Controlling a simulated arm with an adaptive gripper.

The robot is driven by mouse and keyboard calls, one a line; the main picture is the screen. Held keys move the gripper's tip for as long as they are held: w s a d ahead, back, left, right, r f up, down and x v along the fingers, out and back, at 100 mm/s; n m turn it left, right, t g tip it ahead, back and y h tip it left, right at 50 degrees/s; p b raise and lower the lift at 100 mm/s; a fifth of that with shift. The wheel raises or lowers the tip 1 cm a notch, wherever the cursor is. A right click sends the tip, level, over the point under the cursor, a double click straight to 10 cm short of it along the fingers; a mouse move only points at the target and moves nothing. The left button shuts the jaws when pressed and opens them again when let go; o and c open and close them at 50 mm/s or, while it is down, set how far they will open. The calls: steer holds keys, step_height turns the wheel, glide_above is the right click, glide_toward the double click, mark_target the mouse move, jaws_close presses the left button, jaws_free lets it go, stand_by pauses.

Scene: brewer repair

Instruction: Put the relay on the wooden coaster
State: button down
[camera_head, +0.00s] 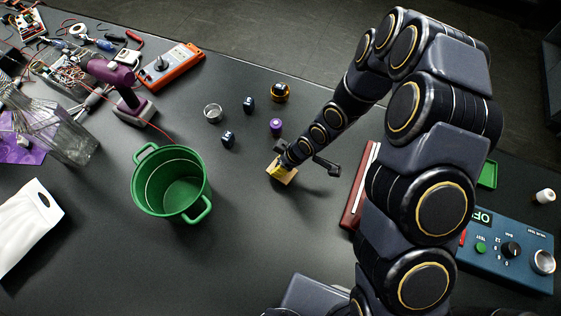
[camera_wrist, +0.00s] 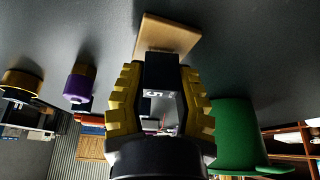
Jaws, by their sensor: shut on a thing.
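My gripper (camera_head: 281,168) is low over the table at the wooden coaster (camera_head: 289,178), which is a small flat light-brown square. In the wrist view its yellow ridged fingers are shut on the relay (camera_wrist: 160,72), a dark block with a clear part and white marking between the fingers. The relay's far end overlaps the coaster (camera_wrist: 170,34) in the wrist view; I cannot tell whether they touch. In the head view the gripper hides most of the relay.
A green bucket (camera_head: 150,190) stands left of the coaster. A purple cylinder (camera_head: 276,126), two small dark blocks (camera_head: 249,104) (camera_head: 228,139), a metal cup (camera_head: 212,112) and a yellow-black round part (camera_head: 281,92) stand behind. A blue test box (camera_head: 510,262) is at right. The front table is clear.

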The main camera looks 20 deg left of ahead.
steer(key=shift+f, duration=0.1)
steer(key=c, duration=0.9)
jaws_free()
steer(key=shift+o, duration=0.2)
steer(key=v, duration=1.2)
